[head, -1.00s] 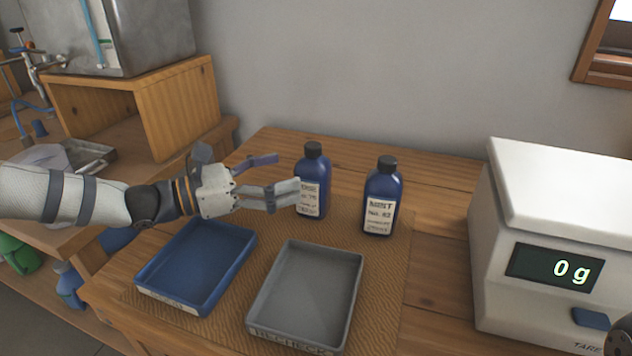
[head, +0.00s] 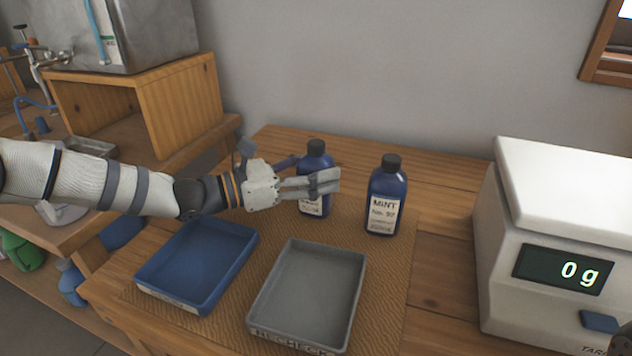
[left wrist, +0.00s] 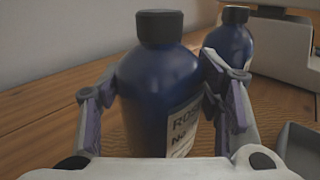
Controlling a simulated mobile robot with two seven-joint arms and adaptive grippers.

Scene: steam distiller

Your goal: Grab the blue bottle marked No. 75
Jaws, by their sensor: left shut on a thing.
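The left blue bottle (head: 316,161) has a black cap and a white label. It stands upright on the mat, with its middle hidden behind my fingers. In the left wrist view the same bottle (left wrist: 155,85) shows "ROS" and "No" on its label; the number is cut off there. My left gripper (head: 318,180) reaches in from the left and is shut on this bottle, with a finger on each side. A second blue bottle (head: 386,190), labelled "MINT", stands upright to the right, apart from the gripper.
A blue tray (head: 245,238) and a grey tray (head: 355,300) lie empty on the mat (head: 385,290) in front of the bottles. A white scale (head: 505,250) reading 0 g stands at the right. A wooden stand (head: 185,105) is at the back left.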

